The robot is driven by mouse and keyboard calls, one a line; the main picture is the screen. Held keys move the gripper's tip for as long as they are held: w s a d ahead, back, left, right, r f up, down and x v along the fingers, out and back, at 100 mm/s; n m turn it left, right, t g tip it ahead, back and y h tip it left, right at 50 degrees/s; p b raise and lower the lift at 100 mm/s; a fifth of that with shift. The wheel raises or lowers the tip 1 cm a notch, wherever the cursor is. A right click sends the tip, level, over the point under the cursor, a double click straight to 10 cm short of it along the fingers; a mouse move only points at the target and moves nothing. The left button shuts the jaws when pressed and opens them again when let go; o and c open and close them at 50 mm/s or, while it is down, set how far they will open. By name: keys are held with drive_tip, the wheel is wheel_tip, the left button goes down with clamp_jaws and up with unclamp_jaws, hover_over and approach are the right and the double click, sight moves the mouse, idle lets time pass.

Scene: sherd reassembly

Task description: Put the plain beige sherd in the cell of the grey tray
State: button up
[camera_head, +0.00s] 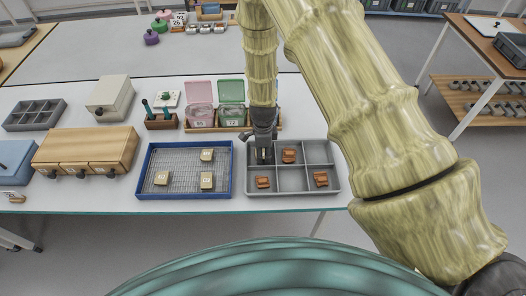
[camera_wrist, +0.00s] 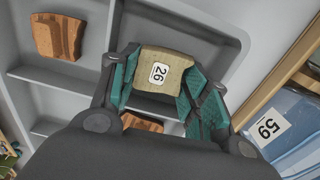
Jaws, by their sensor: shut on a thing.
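In the head view my gripper (camera_head: 263,155) points down at the back left cell of the grey tray (camera_head: 292,194). The sherd is mostly hidden there by the fingers, and I cannot tell whether it touches the cell floor. Reddish-brown sherds lie in the back middle cell (camera_head: 289,156), the front left cell (camera_head: 263,182) and the front right cell (camera_head: 320,179).
A blue-rimmed mesh tray (camera_head: 184,196) to the left holds three beige sherds. Pink (camera_head: 200,117) and green (camera_head: 232,117) bins stand close behind the grey tray. A wooden drawer box (camera_head: 86,150) is farther left. The grey tray's back right cell looks empty.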

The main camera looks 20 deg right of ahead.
drive_tip(key=shift+f, duration=0.2)
drive_tip(key=o, duration=0.7)
drive_tip(key=shift+r, duration=0.1)
drive_tip(key=shift+r+b, duration=1.75)
drive_tip(key=shift+r, duration=4.35)
